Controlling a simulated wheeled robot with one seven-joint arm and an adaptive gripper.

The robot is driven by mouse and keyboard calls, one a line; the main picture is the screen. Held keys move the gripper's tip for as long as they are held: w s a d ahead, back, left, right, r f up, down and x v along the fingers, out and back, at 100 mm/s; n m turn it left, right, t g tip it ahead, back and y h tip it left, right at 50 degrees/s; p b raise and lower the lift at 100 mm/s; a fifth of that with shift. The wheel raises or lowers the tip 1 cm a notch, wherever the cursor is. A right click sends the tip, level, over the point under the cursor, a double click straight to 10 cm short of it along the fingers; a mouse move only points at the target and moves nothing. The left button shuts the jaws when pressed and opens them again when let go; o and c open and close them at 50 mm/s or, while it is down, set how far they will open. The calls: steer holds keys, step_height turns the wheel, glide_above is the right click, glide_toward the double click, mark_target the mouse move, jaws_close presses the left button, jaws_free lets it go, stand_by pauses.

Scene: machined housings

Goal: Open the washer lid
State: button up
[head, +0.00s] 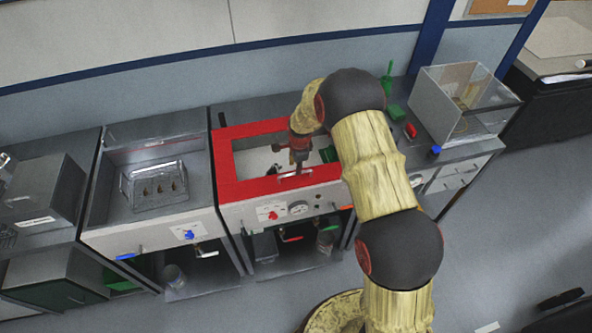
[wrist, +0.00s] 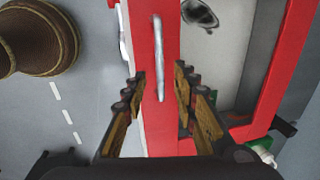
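The washer lid (head: 226,163) is a red frame with a large see-through window, lying flat on top of the washer (head: 258,212). In the wrist view its red front bar (wrist: 143,45) carries a silver bar handle (wrist: 158,50). My gripper (head: 298,172) is above the lid's front edge in the head view. In the wrist view my gripper (wrist: 160,85) is open, with one finger on each side of the handle's line and nothing between the pads touching them. Whether the fingertips are down at the handle's height is hard to tell.
Left of the washer stands an open basin with a wire basket (head: 155,187). To the right, a clear box (head: 462,102) and small green and red items stand on the counter. A wall runs behind. Floor in front is free around my base.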

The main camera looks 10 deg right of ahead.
steer(key=shift+w+f+p, duration=0.15)
steer(key=shift+w+f, duration=0.1)
steer(key=shift+f, duration=0.9)
steer(key=shift+w+f+p, duration=0.15)
steer(key=shift+w+f, duration=0.05)
steer(key=shift+f, duration=0.95)
steer(key=c, duration=0.3)
steer(key=c, duration=0.4)
jaws_close()
